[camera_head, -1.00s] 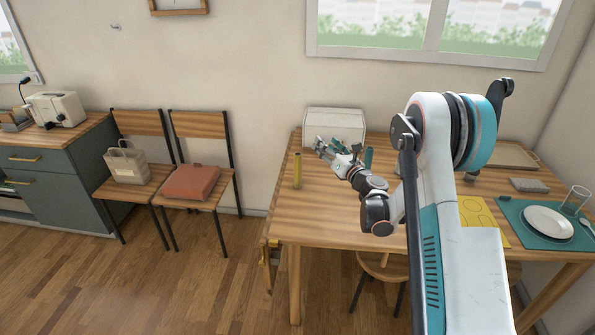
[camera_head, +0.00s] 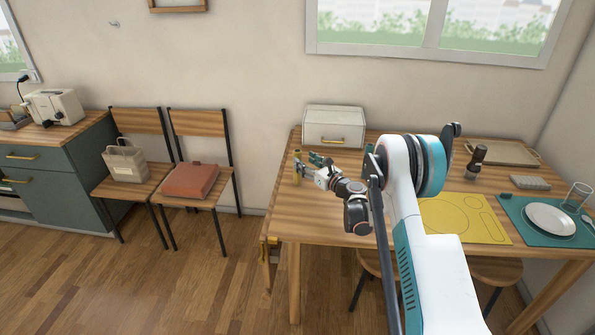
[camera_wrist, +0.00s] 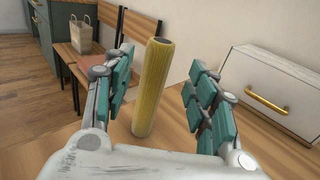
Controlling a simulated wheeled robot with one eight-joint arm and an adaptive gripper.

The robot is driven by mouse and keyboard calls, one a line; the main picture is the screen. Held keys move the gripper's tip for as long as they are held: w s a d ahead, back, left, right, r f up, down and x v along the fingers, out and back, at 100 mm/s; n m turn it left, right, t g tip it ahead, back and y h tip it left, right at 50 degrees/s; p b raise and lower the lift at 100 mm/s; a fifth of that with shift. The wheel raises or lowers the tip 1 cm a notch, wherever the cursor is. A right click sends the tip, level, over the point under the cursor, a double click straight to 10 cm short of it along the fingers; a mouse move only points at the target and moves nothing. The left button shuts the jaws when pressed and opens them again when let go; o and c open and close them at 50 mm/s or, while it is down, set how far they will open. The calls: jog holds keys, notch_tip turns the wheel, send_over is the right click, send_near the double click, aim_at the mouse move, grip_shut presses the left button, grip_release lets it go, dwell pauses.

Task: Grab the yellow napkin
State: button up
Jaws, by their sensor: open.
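The yellow napkin (camera_head: 296,170) looks like a tight upright roll near the left edge of the wooden table. In the wrist view the yellow roll (camera_wrist: 153,88) stands between the two teal-padded fingers, nearer the left one, with gaps on both sides. My gripper (camera_head: 307,163) is open and close to the roll, on its right in the head view; the fingers partly overlap it there. The wrist view shows my gripper (camera_wrist: 160,65) empty, with the base of the roll on the table visible.
A white box with a gold handle (camera_head: 334,126) stands behind my gripper at the table's back. A yellow placemat (camera_head: 459,220), a pepper mill (camera_head: 476,162), a tray (camera_head: 502,152) and a plate (camera_head: 549,219) are farther right. Chairs (camera_head: 199,150) stand left of the table.

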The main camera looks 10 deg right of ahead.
jog(key=b+x, duration=0.1)
jog(key=x, duration=0.1)
jog(key=b+x, duration=0.1)
jog(key=x, duration=0.2)
jog(key=shift+w+a+f, duration=0.1)
jog(key=shift+a+f, duration=0.1)
jog(key=shift+f, duration=0.05)
jog(key=shift+c, duration=0.4)
jog(key=c, duration=1.1)
